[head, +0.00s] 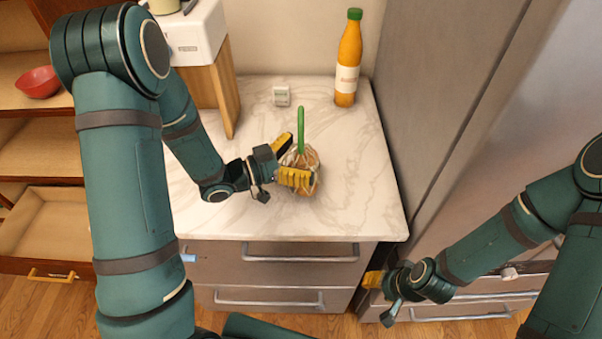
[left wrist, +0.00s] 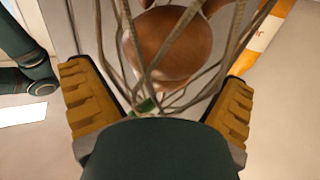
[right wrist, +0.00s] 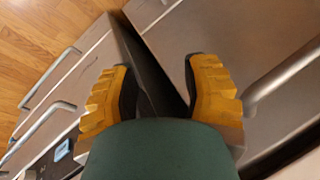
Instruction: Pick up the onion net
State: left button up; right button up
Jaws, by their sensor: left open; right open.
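The onion net (head: 301,187) stands on the marble counter, a loose mesh around brown onions with a green strip (head: 301,130) rising from its top. My left gripper (head: 289,160) is at the net with its yellow fingers open, one on the near side and one on the far left side. In the left wrist view the net (left wrist: 172,45) and a brown onion fill the space between and beyond the spread fingers (left wrist: 155,100). My right gripper (head: 376,280) is open and empty, low in front of the drawers; its spread fingers show in the right wrist view (right wrist: 160,95).
An orange bottle (head: 348,60) with a green cap stands at the counter's back right. A white appliance (head: 195,35) is at the left, and a tall grey cabinet (head: 430,90) bounds the right. The counter's front right (head: 365,200) is clear.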

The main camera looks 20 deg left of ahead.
pick_arm(q)
jog(key=c, duration=1.4)
jog(key=shift+c, duration=0.2)
